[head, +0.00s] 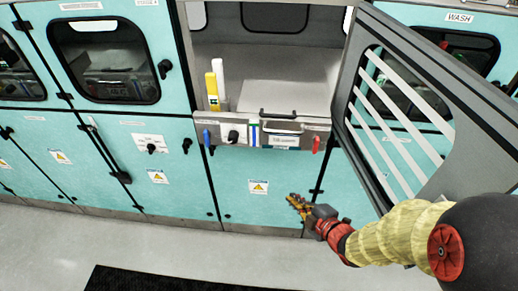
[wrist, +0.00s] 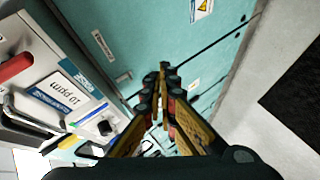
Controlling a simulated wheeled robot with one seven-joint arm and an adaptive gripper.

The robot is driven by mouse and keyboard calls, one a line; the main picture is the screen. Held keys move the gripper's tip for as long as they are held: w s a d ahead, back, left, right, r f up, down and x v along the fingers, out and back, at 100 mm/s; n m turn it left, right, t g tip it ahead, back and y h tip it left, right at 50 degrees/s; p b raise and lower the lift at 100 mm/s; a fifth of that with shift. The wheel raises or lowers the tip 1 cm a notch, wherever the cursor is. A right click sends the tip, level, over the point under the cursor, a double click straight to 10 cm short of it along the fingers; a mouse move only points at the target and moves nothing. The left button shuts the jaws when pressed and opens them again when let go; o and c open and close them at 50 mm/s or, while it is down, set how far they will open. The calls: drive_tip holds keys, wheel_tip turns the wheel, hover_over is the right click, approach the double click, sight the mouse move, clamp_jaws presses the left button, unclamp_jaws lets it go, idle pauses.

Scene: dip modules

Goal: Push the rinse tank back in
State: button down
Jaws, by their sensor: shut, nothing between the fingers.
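The grey rinse tank (head: 283,128), as far as I can identify it, sits at the front of the open module with its face at the front ledge. A dark bar handle (head: 278,113) shows just behind it. I cannot tell how far it stands out. My gripper (head: 297,203) is shut and empty, below and in front of the ledge, before the teal lower panel. Its fingertips meet in the wrist view (wrist: 163,68).
The grey-framed door (head: 352,75) stands open at the right, above my arm. A red handle (head: 316,144) and a blue handle (head: 207,138) stick out from the ledge. Yellow and white bottles (head: 212,90) stand at its left. A black mat (head: 170,280) lies on the clear floor.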

drive_tip(key=a+r+n+t+y, duration=0.2)
drive_tip(key=a+r+n+y, duration=0.45)
drive_tip(key=r, duration=0.45)
approach(249, 142)
drive_tip(key=w+a, duration=0.2)
drive_tip(key=a, duration=0.2)
drive_tip(key=shift+w+d+r+n+h+b, duration=0.15)
drive_tip(key=shift+w+d+n+h+b, duration=0.2)
drive_tip(key=shift+w, duration=0.2)
drive_tip(key=w+b, duration=0.3)
drive_tip(key=w, duration=0.5)
drive_tip(key=w+d+b, duration=0.1)
drive_tip(key=w+b, duration=0.2)
drive_tip(key=w, duration=0.4)
drive_tip(key=w+b, duration=0.3)
drive_tip(key=w, duration=0.5)
drive_tip(key=shift+w+d, duration=0.3)
drive_tip(key=shift+d, duration=0.1)
drive_tip(key=shift+w+r, duration=0.1)
drive_tip(key=shift+r, duration=0.1)
